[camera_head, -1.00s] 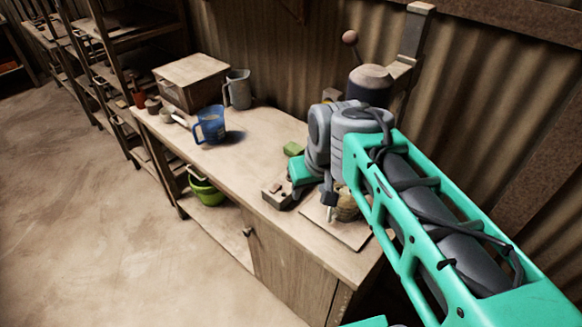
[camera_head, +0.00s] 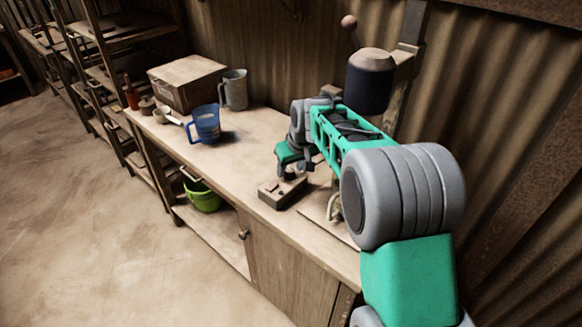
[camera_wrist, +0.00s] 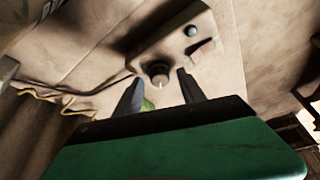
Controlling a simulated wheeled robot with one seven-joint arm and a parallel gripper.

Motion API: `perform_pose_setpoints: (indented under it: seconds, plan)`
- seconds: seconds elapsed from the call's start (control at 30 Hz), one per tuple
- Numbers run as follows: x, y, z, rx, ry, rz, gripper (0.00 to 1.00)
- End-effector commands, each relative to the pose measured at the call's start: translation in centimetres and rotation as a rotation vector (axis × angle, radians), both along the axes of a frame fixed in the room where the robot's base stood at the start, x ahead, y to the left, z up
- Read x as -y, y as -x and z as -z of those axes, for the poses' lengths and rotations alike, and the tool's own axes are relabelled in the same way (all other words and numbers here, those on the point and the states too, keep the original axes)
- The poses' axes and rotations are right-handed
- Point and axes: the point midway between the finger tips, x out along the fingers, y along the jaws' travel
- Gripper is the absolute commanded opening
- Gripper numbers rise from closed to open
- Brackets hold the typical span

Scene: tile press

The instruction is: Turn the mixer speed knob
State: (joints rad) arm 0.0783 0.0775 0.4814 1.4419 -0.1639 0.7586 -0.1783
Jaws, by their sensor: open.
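The mixer speed knob (camera_wrist: 158,70) is a small dark round knob on a pale control box (camera_wrist: 175,40). In the wrist view it sits just ahead of and between the fingertips of my gripper (camera_wrist: 159,77). The two dark fingers are spread apart, one on each side of it. I cannot tell whether either finger touches it. In the head view the control box (camera_head: 281,192) lies on the bench, with my gripper (camera_head: 290,174) low over its far end. The knob itself is hidden there.
The bench (camera_head: 255,158) also holds a blue jug (camera_head: 204,124), a grey jug (camera_head: 235,89) and a box (camera_head: 188,82). A dark cylinder (camera_head: 369,82) stands behind my arm.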

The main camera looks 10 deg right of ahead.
Motion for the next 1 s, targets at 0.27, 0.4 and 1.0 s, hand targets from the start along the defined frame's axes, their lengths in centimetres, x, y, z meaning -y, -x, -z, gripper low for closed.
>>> perform_pose_setpoints:
  seconds: [0.27,0.4,1.0]
  plan:
    - [0.00,0.01,-0.01,0.000,0.000,0.000,0.38]
    - [0.00,0.02,-0.01,0.000,0.000,0.000,0.27]
    - [0.01,0.03,-0.02,0.000,0.001,0.001,0.00]
